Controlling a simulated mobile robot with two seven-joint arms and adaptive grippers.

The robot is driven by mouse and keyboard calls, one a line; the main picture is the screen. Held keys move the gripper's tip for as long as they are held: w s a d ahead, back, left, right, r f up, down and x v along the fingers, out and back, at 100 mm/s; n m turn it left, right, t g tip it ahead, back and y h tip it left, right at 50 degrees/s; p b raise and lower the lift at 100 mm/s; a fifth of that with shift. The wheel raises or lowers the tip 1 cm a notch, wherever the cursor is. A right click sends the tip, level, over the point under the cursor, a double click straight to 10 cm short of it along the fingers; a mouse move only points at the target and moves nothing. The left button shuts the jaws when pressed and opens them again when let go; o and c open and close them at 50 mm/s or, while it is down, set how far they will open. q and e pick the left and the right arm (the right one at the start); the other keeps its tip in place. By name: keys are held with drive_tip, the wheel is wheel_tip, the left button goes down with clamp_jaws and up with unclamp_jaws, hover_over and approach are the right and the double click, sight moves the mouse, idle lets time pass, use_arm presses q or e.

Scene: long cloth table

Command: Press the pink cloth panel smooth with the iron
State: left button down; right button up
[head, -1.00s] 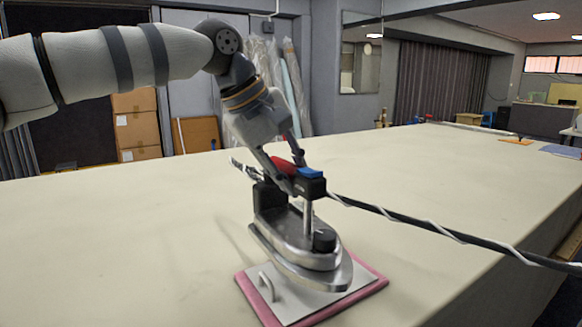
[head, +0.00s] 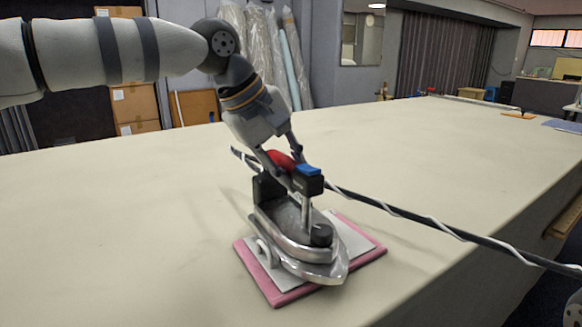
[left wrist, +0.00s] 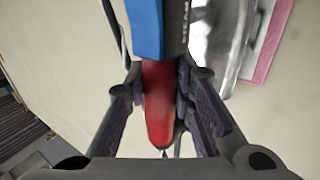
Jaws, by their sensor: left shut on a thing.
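The pink cloth panel (head: 290,296) lies flat near the table's front edge. A pale grey-white plate (head: 355,240) with a small loop handle (head: 266,253) lies on it, leaving a pink border. The silver iron (head: 300,245) is over the plate, its nose pointing down-right to the front border; whether its sole touches is hard to tell. My left gripper (head: 283,160) is shut on the iron's red handle grip (left wrist: 158,105). The blue button (left wrist: 146,25) shows ahead of the fingers. The iron hides the middle of the plate. My right gripper is not in view.
A dark cord with a white spiral (head: 420,221) runs from the iron's handle across the table to the right edge. The cream cloth table (head: 120,215) is clear left of and behind the panel. Small items (head: 517,114) lie at the far right.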

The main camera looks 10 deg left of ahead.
use_arm(q)
drive_tip(key=shift+s+f, duration=0.1)
drive_tip(key=shift+f, duration=0.95)
idle(1.8)
drive_tip(key=shift+r+p, duration=0.4)
drive_tip(key=shift+r, duration=3.6)
